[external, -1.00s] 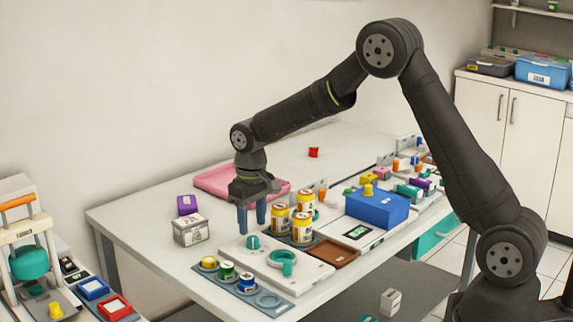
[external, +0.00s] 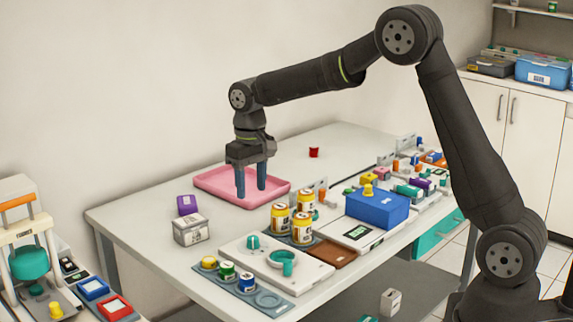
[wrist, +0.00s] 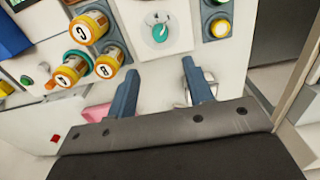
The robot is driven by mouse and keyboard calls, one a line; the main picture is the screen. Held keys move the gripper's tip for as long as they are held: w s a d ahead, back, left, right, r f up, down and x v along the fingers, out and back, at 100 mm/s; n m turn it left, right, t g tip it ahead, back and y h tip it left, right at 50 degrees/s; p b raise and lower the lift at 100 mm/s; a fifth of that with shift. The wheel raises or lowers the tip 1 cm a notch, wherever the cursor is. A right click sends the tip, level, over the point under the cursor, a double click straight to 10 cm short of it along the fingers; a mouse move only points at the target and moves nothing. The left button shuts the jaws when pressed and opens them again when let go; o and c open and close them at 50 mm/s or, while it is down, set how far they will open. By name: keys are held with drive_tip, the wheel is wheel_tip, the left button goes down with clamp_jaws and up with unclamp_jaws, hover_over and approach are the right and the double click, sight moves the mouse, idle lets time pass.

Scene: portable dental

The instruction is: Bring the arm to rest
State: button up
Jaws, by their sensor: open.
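My gripper (external: 251,183) is open and empty, its two blue-grey fingers pointing down. In the external view it hangs in front of the pink tray (external: 212,185), above the white table (external: 150,215). In the wrist view the two fingers (wrist: 162,92) stand wide apart with nothing between them. My arm reaches out from the right, with its elbow high. Whether the fingertips touch anything cannot be told, but they look clear of the things around them.
A white unit with a teal dial (external: 253,242) lies at the table's front. A white box (external: 190,230) and a purple box (external: 187,205) are to the left. The table's back is mostly clear.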

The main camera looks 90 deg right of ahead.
wheel_tip(320, 180, up, 4)
drive_tip(key=n, duration=0.1)
wheel_tip(320, 180, down, 14)
drive_tip(key=shift+r, duration=0.2)
drive_tip(key=shift+c, duration=0.2)
idle(3.1)
